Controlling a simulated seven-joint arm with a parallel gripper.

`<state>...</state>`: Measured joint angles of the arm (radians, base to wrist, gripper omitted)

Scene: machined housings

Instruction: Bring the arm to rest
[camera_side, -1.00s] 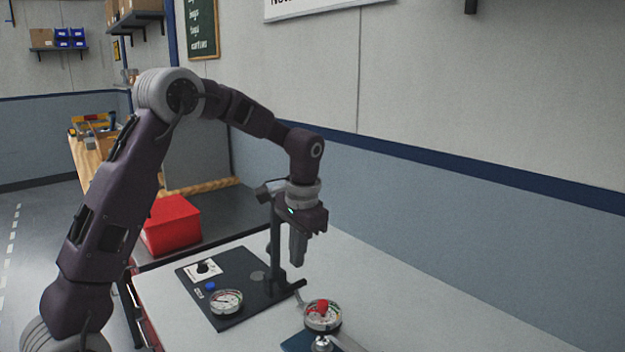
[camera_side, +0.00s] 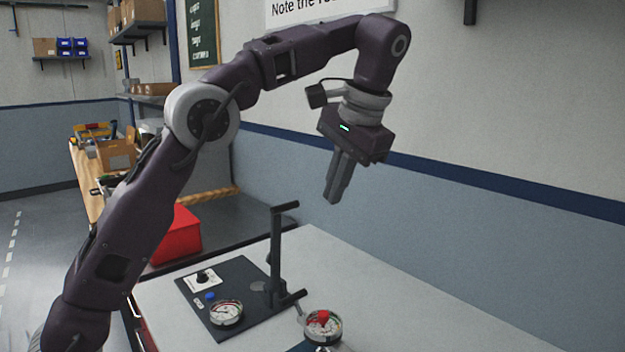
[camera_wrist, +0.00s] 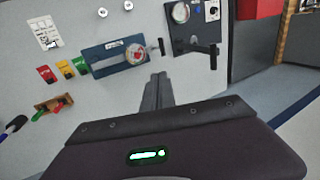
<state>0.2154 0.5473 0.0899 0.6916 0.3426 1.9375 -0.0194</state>
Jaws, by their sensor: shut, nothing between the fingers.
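My gripper (camera_side: 334,200) hangs high above the table in the side view, its fingers pointing down and slightly left. The fingers are shut together with nothing between them. In the wrist view my gripper (camera_wrist: 160,78) shows its closed fingers over the table, well clear of the things below. My arm is raised and stretched toward the right of the side view.
A dark panel (camera_side: 250,315) with a gauge (camera_side: 226,313), knob and blue button bears an upright post (camera_side: 276,250). A gauge with a red part (camera_side: 323,325) stands nearby. Several coloured parts (camera_wrist: 62,70) lie on the table (camera_wrist: 100,115). A red bin (camera_side: 178,238) stands behind.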

